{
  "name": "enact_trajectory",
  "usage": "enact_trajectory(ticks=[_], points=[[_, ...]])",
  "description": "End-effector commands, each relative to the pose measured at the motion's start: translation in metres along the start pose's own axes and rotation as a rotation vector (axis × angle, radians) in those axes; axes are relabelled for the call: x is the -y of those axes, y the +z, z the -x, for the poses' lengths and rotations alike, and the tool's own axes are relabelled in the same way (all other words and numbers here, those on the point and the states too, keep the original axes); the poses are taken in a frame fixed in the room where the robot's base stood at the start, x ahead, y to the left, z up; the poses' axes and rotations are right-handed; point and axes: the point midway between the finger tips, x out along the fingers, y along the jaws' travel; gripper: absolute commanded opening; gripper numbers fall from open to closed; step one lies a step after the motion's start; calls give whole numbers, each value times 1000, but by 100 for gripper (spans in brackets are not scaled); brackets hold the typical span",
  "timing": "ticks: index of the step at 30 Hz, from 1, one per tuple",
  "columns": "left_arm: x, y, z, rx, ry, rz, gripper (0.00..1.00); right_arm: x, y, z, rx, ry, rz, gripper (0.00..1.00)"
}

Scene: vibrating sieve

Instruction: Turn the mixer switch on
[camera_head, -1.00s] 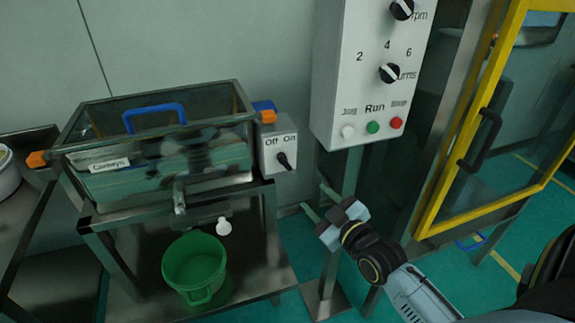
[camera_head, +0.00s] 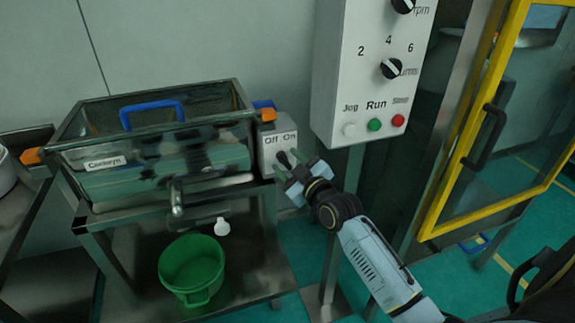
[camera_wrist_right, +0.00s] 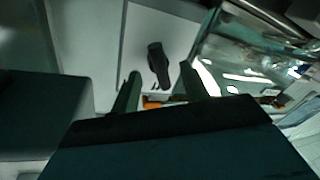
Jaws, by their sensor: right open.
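In the right wrist view the black knob (camera_wrist_right: 158,64) stands out from the white plate, beyond and between the two finger tips. My right gripper (camera_head: 286,164) is open, its fingers pointing at the knob from the front right. It also shows in the right wrist view (camera_wrist_right: 160,88). I cannot tell whether a finger touches the knob. In the head view the gripper partly hides the knob. My left gripper is not in view.
A white control panel (camera_head: 350,70) with dials and Jog, Run and Stop buttons hangs above right of my arm. A green bucket (camera_head: 192,272) stands under the sieve. A yellow-framed door (camera_head: 437,190) is at the right. Metal posts stand close to my right arm.

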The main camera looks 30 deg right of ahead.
Motion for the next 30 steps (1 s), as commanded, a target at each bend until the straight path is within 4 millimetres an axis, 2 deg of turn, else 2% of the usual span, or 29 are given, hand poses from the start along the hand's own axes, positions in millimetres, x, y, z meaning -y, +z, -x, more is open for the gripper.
enact_trajectory(ticks=[4, 12, 22, 30], points=[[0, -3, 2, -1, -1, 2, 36, 0, 0, -7, 0, -1, 0, 45], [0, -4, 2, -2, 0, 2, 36, 0, 0, -7, 0, -1, -1, 45], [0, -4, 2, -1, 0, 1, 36, 0, 0, -7, 0, 0, 0, 2], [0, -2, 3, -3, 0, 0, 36, 0, 0, -7, -5, 3, -27, 1]])
